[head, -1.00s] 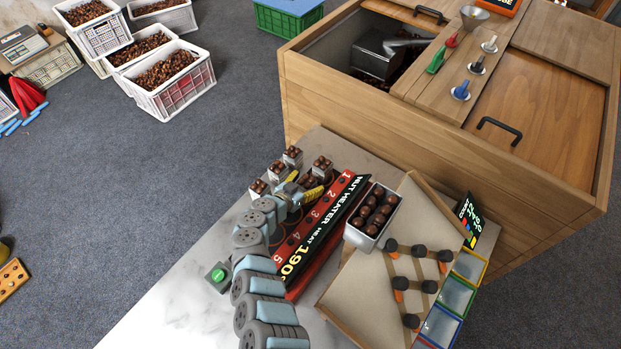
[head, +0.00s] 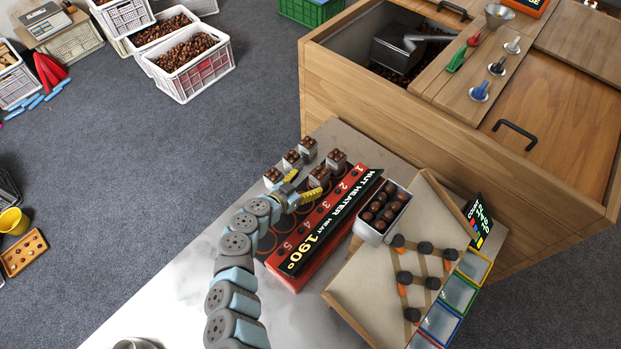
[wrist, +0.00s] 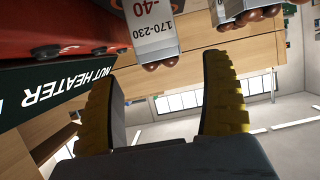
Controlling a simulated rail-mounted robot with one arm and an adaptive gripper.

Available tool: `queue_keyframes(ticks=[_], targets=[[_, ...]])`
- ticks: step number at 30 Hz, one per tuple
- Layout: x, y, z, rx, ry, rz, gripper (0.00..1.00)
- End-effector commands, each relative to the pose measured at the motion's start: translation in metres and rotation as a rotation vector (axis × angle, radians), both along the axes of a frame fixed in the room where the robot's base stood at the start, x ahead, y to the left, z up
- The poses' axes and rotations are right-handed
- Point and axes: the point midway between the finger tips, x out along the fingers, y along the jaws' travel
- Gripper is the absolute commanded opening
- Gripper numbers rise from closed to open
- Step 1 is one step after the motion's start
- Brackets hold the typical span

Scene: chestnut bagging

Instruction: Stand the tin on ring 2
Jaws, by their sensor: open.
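My gripper (head: 304,184) is open at the heater's far left side, its yellow fingers apart. In the head view one tin of chestnuts (head: 335,161) stands at the ring 1 end of the heater (head: 331,217). Three more tins (head: 274,177) stand in a row on the counter to its left. Ring 2, by the numeral 2 (head: 340,187), is largely hidden by my fingers, and I cannot tell whether a tin is on it.
A metal tray of chestnuts (head: 381,212) stands right of the heater's sign, beside a sloped wooden board (head: 385,272) with dark pegs. A wooden cabinet (head: 400,130) stands behind.

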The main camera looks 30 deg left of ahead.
Motion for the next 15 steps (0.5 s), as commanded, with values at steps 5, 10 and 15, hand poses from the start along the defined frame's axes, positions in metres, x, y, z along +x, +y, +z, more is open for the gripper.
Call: queue_keyframes(ticks=[5,10,15], targets=[[-0.013,0.003,0.003,0.000,0.004,0.000,0.81],[-0.017,0.004,0.006,-0.001,0.002,-0.001,0.81],[-0.018,0.004,0.007,-0.001,0.002,-0.001,0.81]])
